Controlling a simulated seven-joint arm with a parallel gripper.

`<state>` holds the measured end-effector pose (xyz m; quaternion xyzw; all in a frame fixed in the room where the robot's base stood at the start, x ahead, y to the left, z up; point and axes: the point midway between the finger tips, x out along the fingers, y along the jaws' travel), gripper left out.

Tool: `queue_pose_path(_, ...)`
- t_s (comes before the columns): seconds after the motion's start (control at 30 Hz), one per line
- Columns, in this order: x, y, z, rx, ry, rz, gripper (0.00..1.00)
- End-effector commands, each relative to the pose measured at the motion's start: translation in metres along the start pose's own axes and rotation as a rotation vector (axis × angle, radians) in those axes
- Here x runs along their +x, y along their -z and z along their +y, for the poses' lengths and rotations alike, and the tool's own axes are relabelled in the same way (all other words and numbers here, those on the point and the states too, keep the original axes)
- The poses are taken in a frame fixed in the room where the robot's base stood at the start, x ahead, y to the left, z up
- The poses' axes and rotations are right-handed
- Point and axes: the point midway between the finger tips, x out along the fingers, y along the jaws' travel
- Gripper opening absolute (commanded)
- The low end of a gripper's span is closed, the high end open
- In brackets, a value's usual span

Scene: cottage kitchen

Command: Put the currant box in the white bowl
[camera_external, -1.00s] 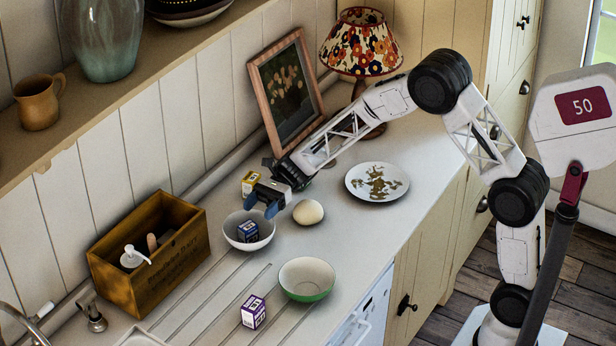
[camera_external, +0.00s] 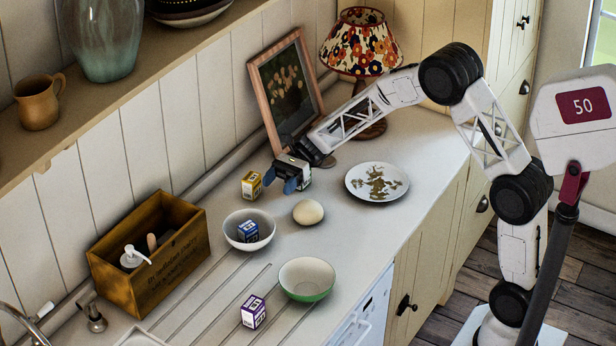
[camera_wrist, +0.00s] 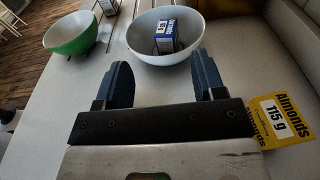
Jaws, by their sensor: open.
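The white bowl (camera_external: 262,241) stands on the counter, and it also shows in the wrist view (camera_wrist: 140,49). A small blue box (camera_external: 248,231) lies inside it, tilted against the inner wall; the wrist view shows the box (camera_wrist: 166,37) too. A purple box (camera_external: 253,312) stands on the counter at the front. I cannot read the name on the blue or purple box, so I cannot tell which is currant. My gripper (camera_external: 279,182) is open and empty, above the counter behind the bowl and apart from it; its two blue fingers show in the wrist view (camera_wrist: 163,78).
A yellow almonds box (camera_external: 251,185) stands close to my gripper's left. A green bowl (camera_external: 306,280), a patterned plate (camera_external: 377,182), a wooden crate (camera_external: 150,262), a framed picture (camera_external: 286,90) and a lamp (camera_external: 361,45) stand around.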

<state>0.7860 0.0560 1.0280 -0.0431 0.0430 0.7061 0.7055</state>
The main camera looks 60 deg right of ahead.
Motion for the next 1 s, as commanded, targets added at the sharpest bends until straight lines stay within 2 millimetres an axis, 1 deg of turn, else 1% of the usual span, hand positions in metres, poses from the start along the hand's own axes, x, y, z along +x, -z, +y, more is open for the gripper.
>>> queue_pose_path(0.03,-0.007,0.000,0.000,0.000,0.002,0.000,0.63)
queue_pose_path(0.1,-0.013,0.000,-0.001,0.000,0.002,0.000,0.63)
queue_pose_path(0.3,-0.023,0.000,0.000,0.000,0.001,0.001,0.63)
queue_pose_path(1.0,-0.024,-0.001,0.001,-0.002,-0.001,0.003,0.63)
